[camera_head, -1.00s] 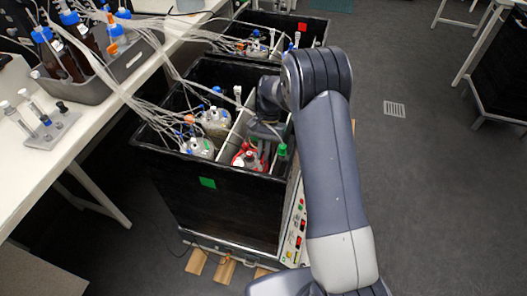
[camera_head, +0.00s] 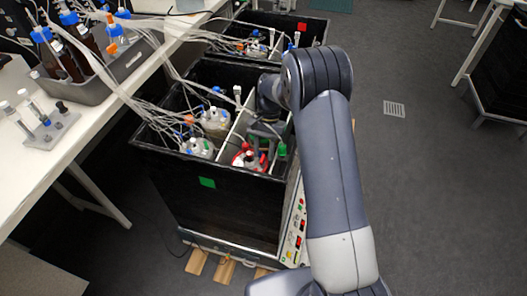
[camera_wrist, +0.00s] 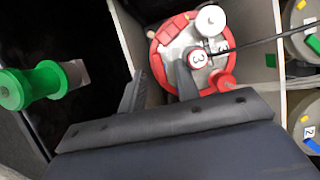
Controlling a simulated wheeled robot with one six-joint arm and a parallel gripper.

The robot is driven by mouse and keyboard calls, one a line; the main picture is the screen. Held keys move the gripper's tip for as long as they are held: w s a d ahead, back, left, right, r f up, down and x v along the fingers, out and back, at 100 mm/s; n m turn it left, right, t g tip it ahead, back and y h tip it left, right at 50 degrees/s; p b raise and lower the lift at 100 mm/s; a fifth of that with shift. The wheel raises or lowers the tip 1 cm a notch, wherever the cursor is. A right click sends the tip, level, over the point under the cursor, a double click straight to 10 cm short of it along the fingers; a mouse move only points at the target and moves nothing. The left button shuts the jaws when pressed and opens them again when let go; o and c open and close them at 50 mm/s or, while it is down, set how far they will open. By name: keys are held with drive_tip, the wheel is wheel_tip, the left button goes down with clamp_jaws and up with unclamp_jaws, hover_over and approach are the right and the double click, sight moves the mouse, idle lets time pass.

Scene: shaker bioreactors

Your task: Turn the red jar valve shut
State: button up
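The red jar (camera_wrist: 163,73) has a red rim and a grey top, and shows in the wrist view at upper middle. I cannot tell which is the valve. My gripper (camera_wrist: 160,70) is open, its fingers apart with nothing between them. The right finger overlaps the jar beside the cap; contact is unclear. In the head view the jar (camera_head: 249,160) sits in the black box, partly hidden by my gripper (camera_head: 264,148).
A green valve (camera_wrist: 45,85) stands left of my gripper, and other jars (camera_wrist: 306,45) lie right past a pale divider (camera_wrist: 280,60). The black box (camera_head: 190,215) has high walls around the jars. Tubes (camera_head: 150,85) run to the bench at left.

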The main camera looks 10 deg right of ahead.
drive_tip(key=v, duration=1)
drive_tip(key=shift+r, duration=0.1)
drive_tip(key=x, duration=1.1)
drive_tip(key=shift+w+r, duration=0.1)
